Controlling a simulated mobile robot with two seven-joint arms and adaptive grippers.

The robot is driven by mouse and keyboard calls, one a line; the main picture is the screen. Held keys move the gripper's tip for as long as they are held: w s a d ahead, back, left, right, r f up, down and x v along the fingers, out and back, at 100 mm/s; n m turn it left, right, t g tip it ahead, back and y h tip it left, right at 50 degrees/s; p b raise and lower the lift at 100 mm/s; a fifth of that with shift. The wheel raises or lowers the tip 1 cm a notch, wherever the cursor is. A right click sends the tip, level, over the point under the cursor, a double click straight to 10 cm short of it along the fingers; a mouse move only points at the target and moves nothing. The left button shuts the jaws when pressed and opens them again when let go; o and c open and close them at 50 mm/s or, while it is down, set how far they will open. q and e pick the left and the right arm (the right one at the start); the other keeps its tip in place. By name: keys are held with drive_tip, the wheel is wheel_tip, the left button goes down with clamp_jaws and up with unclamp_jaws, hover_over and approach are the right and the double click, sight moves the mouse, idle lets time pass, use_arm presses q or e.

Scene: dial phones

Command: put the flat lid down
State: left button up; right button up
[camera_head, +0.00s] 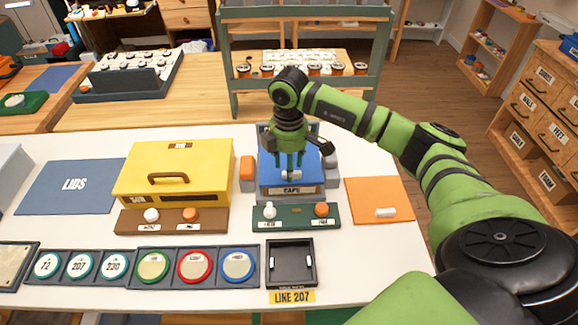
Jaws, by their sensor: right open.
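A blue box front labelled CAPS (291,190) stands at the middle of the white table, with a flat blue top (271,178) that could be the flat lid; I cannot tell whether it is a separate piece. My right gripper (291,174) points down over this blue top, its fingers open. Small pale parts show at its fingertips; I cannot tell whether they touch the top. My left gripper is not in view.
A yellow box with a brown handle (168,178) stands left of the blue one. An orange mat (379,200) with a small white piece lies right. In front are a green strip with two knobs (295,216), a dark tray (290,264) and a row of round dials (195,266).

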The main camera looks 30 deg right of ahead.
wheel_tip(320, 180, up, 11)
drive_tip(key=b, duration=0.2)
